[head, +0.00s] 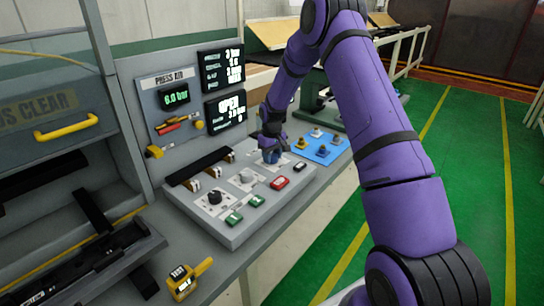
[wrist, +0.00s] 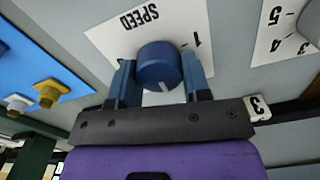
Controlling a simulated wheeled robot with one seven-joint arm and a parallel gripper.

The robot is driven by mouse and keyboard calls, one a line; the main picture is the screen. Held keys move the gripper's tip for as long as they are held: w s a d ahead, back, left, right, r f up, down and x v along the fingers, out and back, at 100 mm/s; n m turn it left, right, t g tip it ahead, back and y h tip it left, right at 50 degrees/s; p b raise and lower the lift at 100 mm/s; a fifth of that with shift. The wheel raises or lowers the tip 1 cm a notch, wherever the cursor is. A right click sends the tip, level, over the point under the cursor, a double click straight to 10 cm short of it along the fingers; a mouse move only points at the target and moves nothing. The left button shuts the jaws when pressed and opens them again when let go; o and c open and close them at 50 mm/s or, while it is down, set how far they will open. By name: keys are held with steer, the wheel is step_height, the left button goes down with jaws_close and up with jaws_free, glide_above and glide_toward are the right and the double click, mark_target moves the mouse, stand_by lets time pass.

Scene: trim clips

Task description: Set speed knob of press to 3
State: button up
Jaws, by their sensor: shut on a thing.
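The blue speed knob (wrist: 158,66) sits on a white plate marked SPEED (wrist: 112,30), which appears upside down in the wrist view. My gripper (wrist: 160,78) is shut on the knob, with one blue finger on each side. A white pointer line on the knob faces the gripper side, toward the bottom of the picture. The numeral 1 shows on the plate right of the knob; other numerals are hidden by the fingers and gripper body. In the head view my gripper (head: 270,143) is over the knob (head: 271,157) at the back of the grey control box (head: 235,236).
The box also carries a white knob (head: 247,176), a black knob (head: 215,197), a red button (head: 279,183) and green buttons (head: 233,217). A blue plate (head: 326,157) with pegs lies to the right. A yellow tester (head: 188,280) lies at the front left.

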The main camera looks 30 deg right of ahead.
mark_target(272, 155)
steer(key=o, duration=0.9)
steer(key=shift+r, duration=0.1)
step_height(272, 155, up, 10)
steer(key=shift+f, duration=0.1)
steer(key=shift+r, duration=0.45)
